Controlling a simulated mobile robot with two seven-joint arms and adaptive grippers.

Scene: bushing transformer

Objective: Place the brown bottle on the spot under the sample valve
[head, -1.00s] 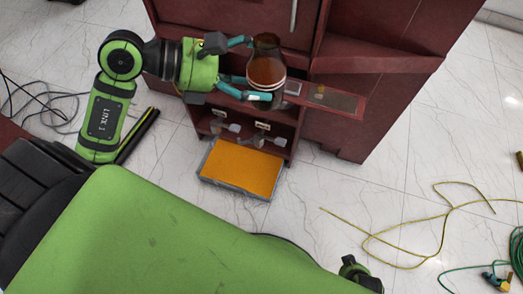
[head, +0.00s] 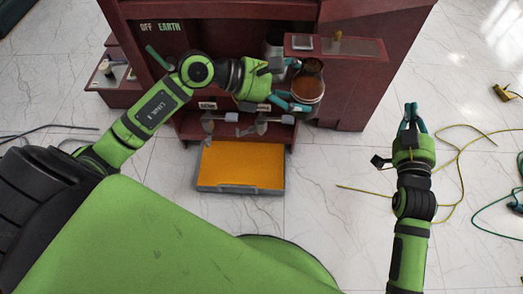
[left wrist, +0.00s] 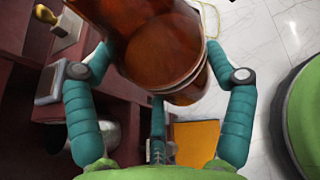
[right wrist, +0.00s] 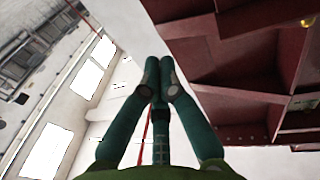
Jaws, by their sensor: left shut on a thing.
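The brown bottle (head: 307,86), of see-through glass with dark liquid, is held in front of the dark red cabinet, right of the grey valve-like fittings. My left gripper (head: 291,86) is shut on it from the left. In the left wrist view the bottle (left wrist: 160,48) fills the space between the teal fingers (left wrist: 160,85). Grey fittings with handles (head: 262,122) stick out low on the cabinet; I cannot tell which is the sample valve. My right gripper (head: 411,112) is shut and empty over the floor at the right; its fingertips (right wrist: 160,75) meet in the right wrist view.
The dark red cabinet (head: 365,105) spans the back. Its ledge (head: 365,47) carries a small brass part (head: 338,36). An orange-topped tray (head: 241,166) lies on the floor.

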